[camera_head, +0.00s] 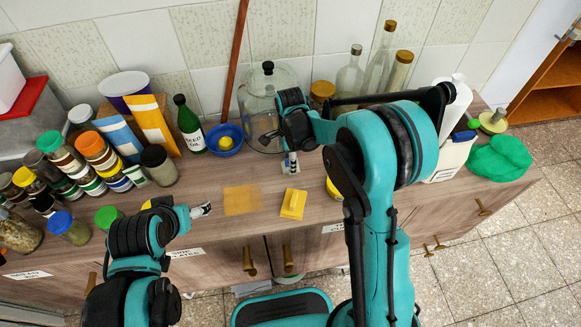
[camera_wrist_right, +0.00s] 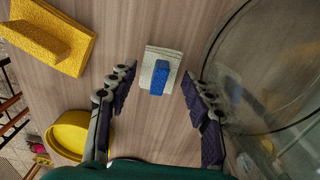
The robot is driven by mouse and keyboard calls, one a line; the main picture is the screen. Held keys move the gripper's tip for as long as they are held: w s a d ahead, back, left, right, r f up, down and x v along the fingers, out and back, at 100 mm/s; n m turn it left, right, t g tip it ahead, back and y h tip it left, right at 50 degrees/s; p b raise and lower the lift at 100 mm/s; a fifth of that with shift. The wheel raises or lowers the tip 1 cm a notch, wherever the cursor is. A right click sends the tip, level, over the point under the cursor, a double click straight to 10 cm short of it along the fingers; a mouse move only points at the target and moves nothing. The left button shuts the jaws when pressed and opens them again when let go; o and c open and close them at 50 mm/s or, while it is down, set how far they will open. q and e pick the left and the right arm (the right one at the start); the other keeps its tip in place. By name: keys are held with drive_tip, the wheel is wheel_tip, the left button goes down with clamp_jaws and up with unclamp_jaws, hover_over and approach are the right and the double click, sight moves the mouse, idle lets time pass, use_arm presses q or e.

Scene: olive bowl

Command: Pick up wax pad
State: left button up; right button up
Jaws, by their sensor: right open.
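A small white pad with a blue grip (camera_wrist_right: 160,79) lies on the wooden counter in the right wrist view, centred between and just beyond my fingertips. In the head view the pad (camera_head: 289,164) shows partly below my right gripper (camera_head: 292,152). The right gripper (camera_wrist_right: 160,77) is open and empty, with a finger on each side of the pad and bare wood between. A yellow pad with a raised grip (camera_head: 292,204) lies nearer the front edge; it also shows at upper left in the wrist view (camera_wrist_right: 52,38). Which one is the wax pad I cannot tell. My left gripper (camera_head: 203,210) hovers over the front left.
A glass jar (camera_head: 268,100) stands close behind the right gripper, and its clear wall (camera_wrist_right: 255,85) fills the wrist view's right side. A blue bowl (camera_head: 224,139), spice jars (camera_head: 97,152) and bottles (camera_head: 378,62) stand around. A tan sheet (camera_head: 242,199) lies flat at the front.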

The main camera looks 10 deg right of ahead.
drive_tip(key=shift+f, duration=0.4)
drive_tip(key=c, duration=0.9)
drive_tip(key=shift+r, duration=0.2)
wheel_tip(320, 180, up, 4)
drive_tip(key=shift+r+p, duration=0.2)
drive_tip(key=shift+p, duration=0.8)
drive_tip(key=s+d+r+p, duration=0.1)
drive_tip(key=s+d+r, duration=0.1)
drive_tip(key=s, duration=0.1)
drive_tip(key=s+d+r+p, duration=0.1)
drive_tip(key=s+d+r, duration=0.1)
drive_tip(key=s, duration=0.1)
drive_tip(key=s+d+r, duration=0.2)
drive_tip(key=s+d, duration=0.1)
drive_tip(key=shift+s+r+p, duration=0.15)
drive_tip(key=shift+s+p, duration=0.1)
drive_tip(key=shift+p, duration=0.15)
drive_tip(key=o, duration=0.5)
drive_tip(key=c, duration=0.4)
